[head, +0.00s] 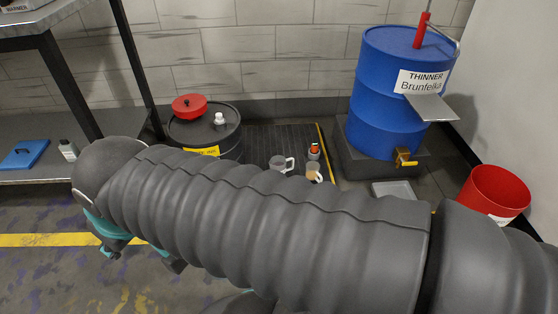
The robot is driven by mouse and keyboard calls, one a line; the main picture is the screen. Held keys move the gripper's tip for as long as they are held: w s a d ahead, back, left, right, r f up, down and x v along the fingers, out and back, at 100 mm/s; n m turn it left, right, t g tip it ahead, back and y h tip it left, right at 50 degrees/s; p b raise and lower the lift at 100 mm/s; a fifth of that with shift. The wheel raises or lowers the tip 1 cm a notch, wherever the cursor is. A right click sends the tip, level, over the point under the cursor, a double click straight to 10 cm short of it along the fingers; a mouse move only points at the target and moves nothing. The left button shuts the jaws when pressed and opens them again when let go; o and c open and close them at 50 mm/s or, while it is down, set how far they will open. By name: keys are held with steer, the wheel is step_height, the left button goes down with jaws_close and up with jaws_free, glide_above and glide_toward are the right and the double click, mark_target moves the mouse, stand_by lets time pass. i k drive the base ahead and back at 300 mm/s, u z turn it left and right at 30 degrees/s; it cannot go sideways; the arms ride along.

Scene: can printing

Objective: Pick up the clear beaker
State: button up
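A small grey, possibly see-through vessel with a handle (279,164) stands on the dark grated mat beyond my arm. It may be the clear beaker, but it is too small to be sure. My arm crosses the whole foreground and hides the floor behind and under it. The end of my arm is at the left, where teal and black parts show. A dark piece that may be part of my gripper (174,264) pokes out below the arm, well left of the vessel. Its fingers cannot be made out.
A tan cup (314,176) and a small orange-topped bottle (314,152) stand beside the vessel. Behind are a black drum (212,139) and a blue thinner drum (388,120) with a tap. A red bucket (494,192) stands right; a metal shelf (45,178) is left.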

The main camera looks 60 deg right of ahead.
mark_target(312, 170)
steer(key=i, duration=1.05)
steer(key=z, duration=4.25)
